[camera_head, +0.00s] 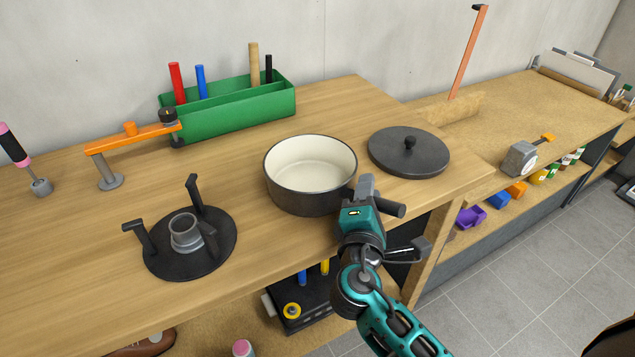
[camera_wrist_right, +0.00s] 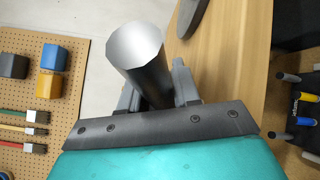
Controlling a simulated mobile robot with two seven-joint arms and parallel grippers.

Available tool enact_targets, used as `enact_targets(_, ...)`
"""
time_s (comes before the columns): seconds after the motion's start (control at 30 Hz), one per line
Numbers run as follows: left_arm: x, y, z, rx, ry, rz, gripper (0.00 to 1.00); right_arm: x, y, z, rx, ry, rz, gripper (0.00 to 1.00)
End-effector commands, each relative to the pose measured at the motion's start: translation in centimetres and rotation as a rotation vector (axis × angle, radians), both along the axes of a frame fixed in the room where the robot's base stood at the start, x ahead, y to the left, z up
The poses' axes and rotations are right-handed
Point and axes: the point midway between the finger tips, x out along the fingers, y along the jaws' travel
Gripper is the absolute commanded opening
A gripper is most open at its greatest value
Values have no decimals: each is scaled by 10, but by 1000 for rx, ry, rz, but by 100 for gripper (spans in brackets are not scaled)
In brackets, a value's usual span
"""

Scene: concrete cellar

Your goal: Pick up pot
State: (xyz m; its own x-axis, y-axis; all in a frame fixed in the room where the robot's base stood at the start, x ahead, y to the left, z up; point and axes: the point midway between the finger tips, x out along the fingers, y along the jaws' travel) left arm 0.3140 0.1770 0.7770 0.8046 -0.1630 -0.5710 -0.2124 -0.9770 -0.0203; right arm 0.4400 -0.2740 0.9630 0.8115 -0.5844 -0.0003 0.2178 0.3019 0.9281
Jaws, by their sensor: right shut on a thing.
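The pot (camera_head: 309,190) is dark outside and cream inside, and it is empty. It stands upright at the middle of the wooden bench (camera_head: 80,293), near the front edge; I cannot tell whether its base is off the wood. My right gripper (camera_head: 366,188) is at the pot's right front side, shut on its dark handle (camera_head: 391,207), whose end sticks out to the right. In the right wrist view the round handle (camera_wrist_right: 150,78) lies between the two fingers. The dark lid (camera_head: 408,155) with a knob lies flat right of the pot. My left gripper is not in view.
A black three-armed stand (camera_head: 165,262) lies left of the pot. A green toolbox (camera_head: 240,107) with tools and an orange-armed clamp (camera_head: 130,143) stand behind. A lower shelf (camera_head: 520,125) with a tape measure (camera_head: 520,158) is to the right. Bare wood lies between pot and toolbox.

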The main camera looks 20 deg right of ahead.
Motion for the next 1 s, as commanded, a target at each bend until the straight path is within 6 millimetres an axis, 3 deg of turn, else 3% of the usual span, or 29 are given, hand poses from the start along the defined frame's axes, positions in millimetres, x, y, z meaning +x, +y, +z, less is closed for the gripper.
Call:
enact_targets(0.23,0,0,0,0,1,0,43,0,0,0,0,0,0,0)
enact_targets(1.0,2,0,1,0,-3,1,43,0,0,0,-2,0,-1,0)
